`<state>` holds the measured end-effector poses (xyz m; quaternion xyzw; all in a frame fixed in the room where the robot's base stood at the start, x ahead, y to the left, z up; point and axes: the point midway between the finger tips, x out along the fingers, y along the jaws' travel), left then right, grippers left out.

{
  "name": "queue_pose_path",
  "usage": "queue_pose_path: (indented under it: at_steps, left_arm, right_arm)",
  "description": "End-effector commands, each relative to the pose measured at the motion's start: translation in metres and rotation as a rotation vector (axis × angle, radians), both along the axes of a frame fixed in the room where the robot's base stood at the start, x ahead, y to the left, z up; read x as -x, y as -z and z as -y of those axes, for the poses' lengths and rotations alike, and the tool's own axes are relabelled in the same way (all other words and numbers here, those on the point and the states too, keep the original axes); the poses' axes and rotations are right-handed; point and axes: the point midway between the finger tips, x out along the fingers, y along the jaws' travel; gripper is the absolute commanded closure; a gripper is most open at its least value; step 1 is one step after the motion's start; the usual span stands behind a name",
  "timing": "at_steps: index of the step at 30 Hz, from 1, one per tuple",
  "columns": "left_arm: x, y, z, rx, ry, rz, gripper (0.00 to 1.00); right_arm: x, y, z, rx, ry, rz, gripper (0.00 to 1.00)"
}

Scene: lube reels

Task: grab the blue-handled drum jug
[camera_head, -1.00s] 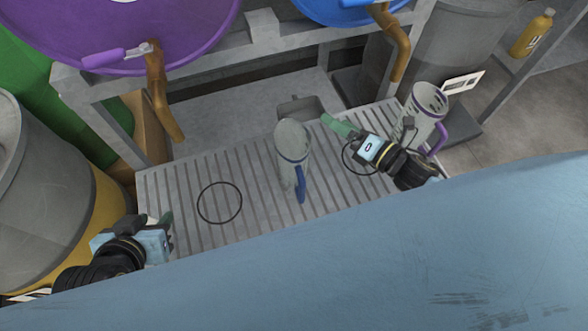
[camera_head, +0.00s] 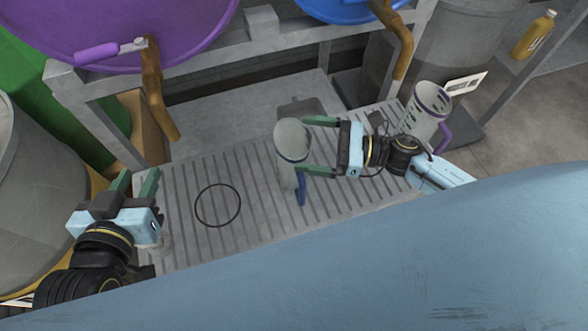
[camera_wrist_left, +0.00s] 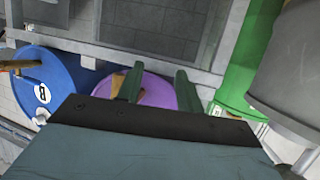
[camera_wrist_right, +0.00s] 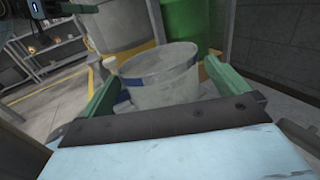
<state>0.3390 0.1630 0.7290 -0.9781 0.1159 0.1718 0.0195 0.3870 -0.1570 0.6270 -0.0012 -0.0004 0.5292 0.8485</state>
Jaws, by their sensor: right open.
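The blue-handled drum jug (camera_head: 291,146) is a pale grey jug with a blue band and blue handle. It stands upright on the ribbed grate in the head view. My right gripper (camera_head: 318,146) is open beside it on the right, its green fingers reaching toward the jug's far and near sides. In the right wrist view the jug (camera_wrist_right: 158,78) sits between the two open fingers. My left gripper (camera_head: 134,186) is open and empty at the left of the grate, well apart from the jug. In the left wrist view its fingers (camera_wrist_left: 158,88) stand apart with nothing gripped.
A purple-handled jug (camera_head: 425,112) stands right of my right gripper, close to that arm. The grate (camera_head: 235,165) is clear left of the blue-handled jug, apart from a black ring marking (camera_head: 218,226). A metal frame, a purple drum (camera_head: 120,25) and a blue drum (camera_head: 345,8) stand behind.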

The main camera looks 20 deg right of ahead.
Motion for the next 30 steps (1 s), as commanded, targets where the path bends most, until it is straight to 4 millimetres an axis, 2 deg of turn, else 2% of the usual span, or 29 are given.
queue_pose_path:
  at_steps: [5,13,23,30]
  left_arm:
    - [-0.004,-0.008,0.003,0.016,0.004,0.057,0.64]
    - [-0.011,-0.038,0.011,0.066,0.017,0.234,0.64]
    - [-0.012,-0.044,0.012,0.076,0.02,0.266,0.64]
    - [-0.012,-0.044,0.012,0.075,0.02,0.265,0.64]
  right_arm:
    - [-0.006,0.0,-0.011,-0.002,0.0,0.0,0.0]
    - [-0.021,-0.001,-0.044,-0.003,-0.001,0.0,0.0]
    - [-0.024,-0.001,-0.049,-0.001,0.001,-0.003,0.0]
    - [-0.024,-0.001,-0.049,-0.001,0.001,-0.003,0.31]
